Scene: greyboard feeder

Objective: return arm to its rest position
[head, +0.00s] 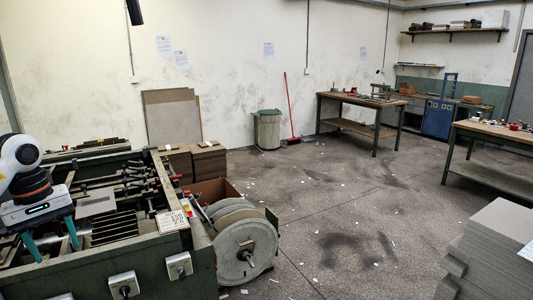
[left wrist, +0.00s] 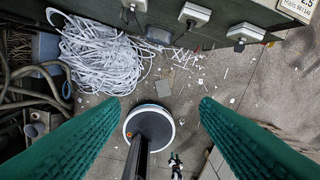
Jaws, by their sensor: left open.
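My left gripper (head: 58,254) is at the lower left of the head view, at the near left part of the green feeder machine (head: 145,258). Its two teal fingers point down and stand well apart, with nothing between them. In the left wrist view the fingers of my left gripper (left wrist: 160,102) are also spread wide and empty, above the floor beside the machine's green side. The white and black arm comes in from the left edge. I cannot tell how far the fingertips are from the machine. My right gripper does not show.
A tangle of white paper strips (left wrist: 95,55) lies on the floor by the machine. Switch boxes (head: 124,285) stick out from its side. A large reel (head: 246,252) stands at its right. Greyboard stacks (head: 490,250) stand at the right. The middle floor is open, with scraps.

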